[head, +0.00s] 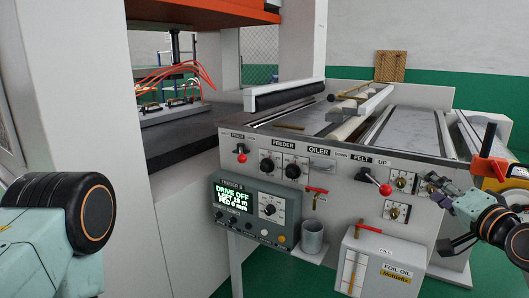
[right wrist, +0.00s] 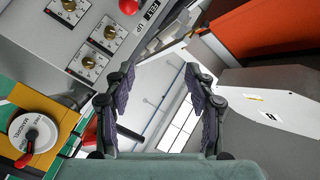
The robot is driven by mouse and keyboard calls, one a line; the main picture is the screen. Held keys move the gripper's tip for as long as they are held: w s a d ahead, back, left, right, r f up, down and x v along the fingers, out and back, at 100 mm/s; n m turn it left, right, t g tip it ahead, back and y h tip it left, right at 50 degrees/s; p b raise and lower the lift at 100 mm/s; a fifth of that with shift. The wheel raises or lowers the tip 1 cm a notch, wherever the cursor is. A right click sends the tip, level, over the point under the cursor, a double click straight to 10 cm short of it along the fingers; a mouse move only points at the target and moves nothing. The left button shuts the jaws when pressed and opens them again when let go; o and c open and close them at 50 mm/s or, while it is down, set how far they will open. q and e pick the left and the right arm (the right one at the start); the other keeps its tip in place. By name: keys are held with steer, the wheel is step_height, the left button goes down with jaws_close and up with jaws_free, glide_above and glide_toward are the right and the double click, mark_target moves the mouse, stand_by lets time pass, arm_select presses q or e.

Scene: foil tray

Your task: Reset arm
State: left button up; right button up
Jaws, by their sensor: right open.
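My right gripper (head: 442,214) is at the right side of the head view, in front of the machine's front panel (head: 335,185). Its two fingers are spread apart with nothing between them. In the right wrist view the same gripper (right wrist: 160,78) shows both dark pads wide apart, with only the far background in the gap. Part of my left arm shows at the lower left of the head view. My left gripper is outside the picture.
The panel has a red-knobbed lever (head: 376,182), dials and a control box with a lit screen (head: 237,197). A grey cup (head: 312,238) and a foil oil box (head: 378,262) project from the front. A white press column (head: 170,150) stands left. Green floor shows between.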

steer(key=s+a+f+n+g, duration=0.2)
steer(key=a+f+g, duration=0.2)
steer(key=a+f, duration=0.45)
steer(key=s+a+f+n+g, duration=0.1)
steer(key=s+f+g, duration=0.2)
steer(key=s+f, duration=0.45)
steer(key=s+a+f+n+g, duration=0.25)
steer(key=s+f, duration=0.25)
steer(key=f, duration=0.5)
steer(key=s+f+n+g, duration=0.1)
steer(key=s+f, duration=0.3)
steer(key=s, duration=0.4)
steer(key=s+a+f+n+g+h, duration=0.1)
steer(key=s+f+g, duration=0.3)
steer(key=s, duration=0.4)
steer(key=s+a+f+n+g+h+b, duration=0.1)
steer(key=s+f+g, duration=0.1)
steer(key=s+f, duration=0.3)
steer(key=s, duration=0.3)
steer(key=shift+s+a+f+g, duration=0.15)
steer(key=shift+s+f+g, duration=0.15)
steer(key=shift+f+g, duration=0.05)
